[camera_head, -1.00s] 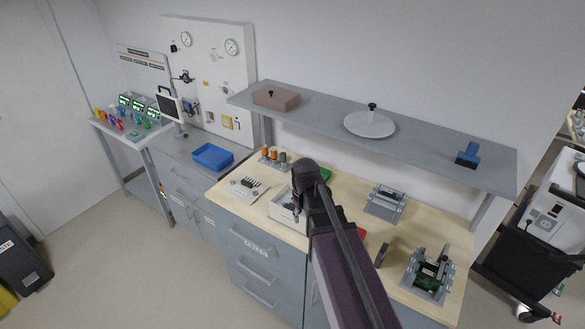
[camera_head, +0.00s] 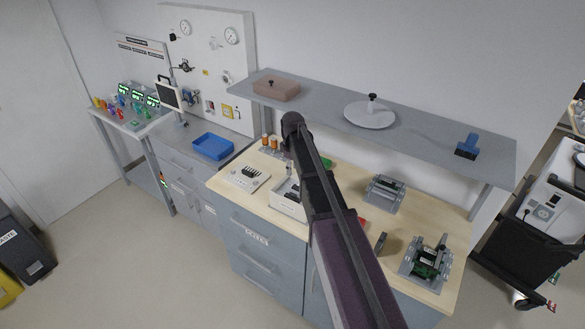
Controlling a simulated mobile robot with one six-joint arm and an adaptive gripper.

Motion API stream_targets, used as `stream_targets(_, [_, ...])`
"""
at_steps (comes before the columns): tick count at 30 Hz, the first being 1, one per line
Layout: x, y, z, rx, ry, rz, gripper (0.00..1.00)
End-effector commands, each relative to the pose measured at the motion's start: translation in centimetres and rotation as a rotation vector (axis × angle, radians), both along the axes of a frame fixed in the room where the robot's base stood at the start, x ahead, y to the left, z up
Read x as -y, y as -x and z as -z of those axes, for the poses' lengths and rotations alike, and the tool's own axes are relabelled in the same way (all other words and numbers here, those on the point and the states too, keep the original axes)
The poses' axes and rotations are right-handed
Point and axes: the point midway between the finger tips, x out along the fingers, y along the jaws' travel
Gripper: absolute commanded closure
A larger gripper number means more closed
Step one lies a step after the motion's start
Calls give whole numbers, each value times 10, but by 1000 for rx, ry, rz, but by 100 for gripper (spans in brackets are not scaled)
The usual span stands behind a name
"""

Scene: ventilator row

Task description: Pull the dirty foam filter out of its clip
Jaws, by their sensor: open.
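My gripper (camera_head: 289,168) shows only as a small, partly hidden shape. It hangs below the dark end of my arm, above the back of an open white box (camera_head: 288,212) on the wooden bench. It is open, and I see nothing held in it. I cannot make out a foam filter or its clip for certain. A small dark upright piece (camera_head: 380,242) stands on the bench to the right of my arm, too small to identify. My arm hides part of the white box and of the bench middle.
The wooden bench (camera_head: 226,186) also carries a white slotted block (camera_head: 246,177), a grey fixture (camera_head: 384,193) and a green-board fixture (camera_head: 428,262). A grey shelf (camera_head: 430,131) overhangs its back. A blue tray (camera_head: 212,147) sits on the counter at left.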

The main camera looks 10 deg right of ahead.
Motion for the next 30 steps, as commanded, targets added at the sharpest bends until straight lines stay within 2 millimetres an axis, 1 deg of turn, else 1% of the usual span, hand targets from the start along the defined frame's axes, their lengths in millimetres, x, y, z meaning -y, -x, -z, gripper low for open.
stream_targets(5, [0,0,1,0,0,1,54])
stream_targets(11, [0,0,8,0,0,1,54])
stream_targets(30, [0,0,54,0,0,2,54])
